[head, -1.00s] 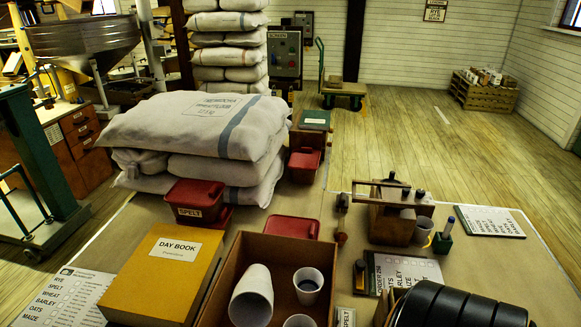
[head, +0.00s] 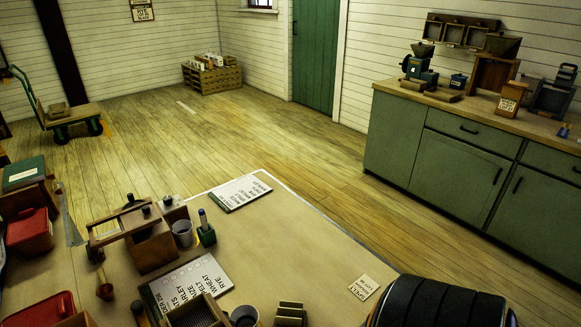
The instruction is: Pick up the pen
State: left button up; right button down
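A small green holder (head: 206,236) stands on the table in the head view, left of centre. A slim upright item (head: 203,217), which looks like the pen, stands in it. It is small and dark, so its details are hard to make out. The holder is just right of a grey cup (head: 183,233) and below a printed card (head: 240,192). Neither gripper shows. Only a black ribbed part of my own arm is at the bottom right, well apart from the holder.
The table (head: 290,245) is bare right of the holder, apart from a small SPELT card (head: 363,287). A wooden stand (head: 150,248) is left of the cup. A list board (head: 190,282) lies in front. A green cabinet (head: 450,160) stands across the floor at right.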

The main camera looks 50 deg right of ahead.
aim_at(202, 213)
jog(key=l+z, duration=0.2)
jog(key=z, duration=0.75)
